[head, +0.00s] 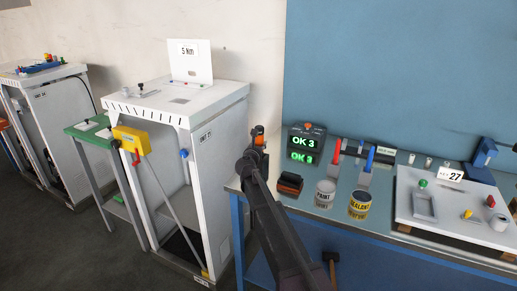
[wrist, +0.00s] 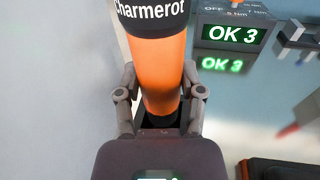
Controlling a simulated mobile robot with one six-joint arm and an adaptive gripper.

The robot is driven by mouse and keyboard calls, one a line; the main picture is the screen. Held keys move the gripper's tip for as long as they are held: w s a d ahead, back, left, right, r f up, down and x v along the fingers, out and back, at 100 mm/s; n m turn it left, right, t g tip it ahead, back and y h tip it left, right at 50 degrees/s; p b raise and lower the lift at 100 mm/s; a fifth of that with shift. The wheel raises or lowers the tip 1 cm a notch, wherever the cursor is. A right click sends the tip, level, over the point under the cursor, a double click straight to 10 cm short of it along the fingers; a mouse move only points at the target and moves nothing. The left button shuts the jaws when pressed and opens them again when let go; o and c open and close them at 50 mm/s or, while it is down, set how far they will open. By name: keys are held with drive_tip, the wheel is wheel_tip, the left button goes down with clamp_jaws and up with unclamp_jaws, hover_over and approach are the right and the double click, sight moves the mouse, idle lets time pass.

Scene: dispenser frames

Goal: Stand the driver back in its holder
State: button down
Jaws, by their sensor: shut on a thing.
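The driver has an orange grip and a black band lettered "Charmerot"; it shows large in the wrist view (wrist: 158,70) and small in the head view (head: 259,134). My gripper (wrist: 160,95) is shut around the orange grip, one finger on each side. In the head view my gripper (head: 257,152) is at the left end of the blue bench, in front of the white cabinet's right edge. The driver's lower end is hidden by my gripper.
A controller reading "OK 3" (head: 303,146) stands behind the block. Paint (head: 325,195) and sealant (head: 359,204) cans stand to the right, below red and blue upright parts. A white board (head: 455,215) marked 27 lies farther right. The white cabinet (head: 222,160) is close on the left.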

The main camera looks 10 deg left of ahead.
drive_tip(key=shift+f, duration=0.1)
idle(0.3)
drive_tip(key=shift+c, duration=1)
unclamp_jaws()
drive_tip(key=shift+r, duration=0.2)
drive_tip(key=s+a, duration=0.1)
drive_tip(key=s, duration=1.1)
drive_tip(key=shift+a+r+p, duration=0.25)
drive_tip(key=shift+a+p, duration=0.1)
drive_tip(key=shift+a, duration=0.05)
